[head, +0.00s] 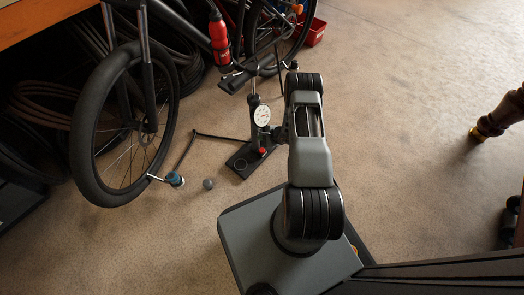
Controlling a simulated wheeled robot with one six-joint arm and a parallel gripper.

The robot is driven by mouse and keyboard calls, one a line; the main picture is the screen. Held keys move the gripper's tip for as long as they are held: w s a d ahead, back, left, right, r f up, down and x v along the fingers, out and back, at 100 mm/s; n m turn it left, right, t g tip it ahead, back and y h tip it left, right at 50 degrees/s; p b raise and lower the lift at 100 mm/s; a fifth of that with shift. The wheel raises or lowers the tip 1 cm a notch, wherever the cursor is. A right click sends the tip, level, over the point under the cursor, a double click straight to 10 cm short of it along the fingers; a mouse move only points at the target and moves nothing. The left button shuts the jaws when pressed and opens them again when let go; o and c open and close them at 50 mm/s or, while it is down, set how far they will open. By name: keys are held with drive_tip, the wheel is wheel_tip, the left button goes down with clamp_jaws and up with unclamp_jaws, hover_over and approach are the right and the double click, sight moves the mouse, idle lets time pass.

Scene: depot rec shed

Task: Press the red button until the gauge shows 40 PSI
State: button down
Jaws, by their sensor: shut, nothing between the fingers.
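A black floor pump stands upright on the floor, with its base plate (240,161) flat and its T-handle (240,80) at the top. Its round white gauge (262,115) faces me, but the needle and numbers are too small to read. The red button (262,151) is low on the pump, near the base. My gripper (277,133) shows small and dark just right of the pump, above and right of the button. It is shut and empty, partly hidden by my arm. I cannot tell whether it touches the pump.
A hose runs left from the pump to a blue-topped fitting (175,179) by the bicycle's front wheel (83,150). A grey ball (208,184) lies on the floor. A red bottle (219,42) is on the bicycle. Right floor is mostly clear, with a wooden leg (497,116) at the edge.

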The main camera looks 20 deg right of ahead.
drive_tip(key=b, duration=0.4)
hover_over(262, 150)
drive_tip(key=f, duration=0.6)
drive_tip(key=shift+s+a+f, duration=0.15)
drive_tip(key=shift+s, duration=0.1)
drive_tip(key=shift+f, duration=1.1)
drive_tip(key=shift+f, duration=0.2)
idle(0.5)
drive_tip(key=shift+f, duration=0.25)
drive_tip(key=shift+f, duration=0.5)
idle(0.8)
drive_tip(key=shift+r, duration=0.1)
drive_tip(key=shift+r+p, duration=0.8)
drive_tip(key=shift+r, duration=0.05)
drive_tip(key=shift+r, duration=0.1)
